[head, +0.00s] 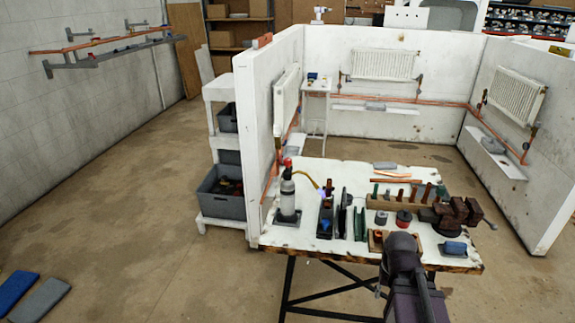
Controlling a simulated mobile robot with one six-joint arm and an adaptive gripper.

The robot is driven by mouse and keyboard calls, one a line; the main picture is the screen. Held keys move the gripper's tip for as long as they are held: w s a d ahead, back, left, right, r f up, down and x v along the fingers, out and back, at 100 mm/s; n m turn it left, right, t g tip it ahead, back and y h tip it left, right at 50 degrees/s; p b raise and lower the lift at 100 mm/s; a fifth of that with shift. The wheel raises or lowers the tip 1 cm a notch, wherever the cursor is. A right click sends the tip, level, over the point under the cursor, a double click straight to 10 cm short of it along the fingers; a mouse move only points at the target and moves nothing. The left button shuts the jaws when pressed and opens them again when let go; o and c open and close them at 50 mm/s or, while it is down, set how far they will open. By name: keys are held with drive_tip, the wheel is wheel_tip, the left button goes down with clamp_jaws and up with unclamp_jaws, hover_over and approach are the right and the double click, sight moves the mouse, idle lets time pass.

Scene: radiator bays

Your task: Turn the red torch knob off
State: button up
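A torch with a grey-white cylinder (288,197) stands upright at the left end of the white workbench. A small red part, which looks like the red knob (287,163), sits at its top. A yellow hose or tube (308,178) runs from the top to the right. The knob is too small here to tell its turned position. My dark arm rises at the bottom, in front of the bench, well right of the torch. My gripper is not visible.
The workbench (345,172) carries upright dark and green tools, a wooden rack (395,203), small pots and a brown vise (455,212). White partition walls with radiators (384,65) enclose it behind. Crates (221,195) stand at left. Floor is clear at front left, beyond mats (40,299).

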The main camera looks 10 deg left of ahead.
idle(0.4)
drive_tip(key=o, duration=0.6)
drive_tip(key=shift+w, duration=0.1)
drive_tip(key=shift+c, duration=0.2)
drive_tip(key=w+a+r+n+t+h+b, duration=0.1)
drive_tip(key=w+a+r+n+t+h, duration=0.3)
drive_tip(key=w+n, duration=0.5)
drive_tip(key=w+a+r+n+t+h+b, duration=0.1)
drive_tip(key=w+r+n+t, duration=0.2)
drive_tip(key=w+n+t, duration=0.65)
drive_tip(key=w+a+r+n+t+y, duration=0.1)
drive_tip(key=w+a+r+n+y, duration=0.1)
drive_tip(key=a+n, duration=0.4)
drive_tip(key=w+a+r+n+t+y+b, duration=0.1)
drive_tip(key=w+a+r+n+y, duration=0.2)
drive_tip(key=a+n, duration=0.4)
drive_tip(key=w+a+r+n+t+y, duration=0.2)
drive_tip(key=a+n, duration=0.5)
drive_tip(key=a, duration=0.5)
drive_tip(key=w+r+y, duration=0.1)
drive_tip(key=y, duration=0.1)
drive_tip(key=shift+a+y+b, duration=0.25)
drive_tip(key=shift+y+b, duration=0.05)
drive_tip(key=shift+b, duration=0.05)
drive_tip(key=shift+w+n, duration=0.15)
drive_tip(key=shift+n, duration=0.1)
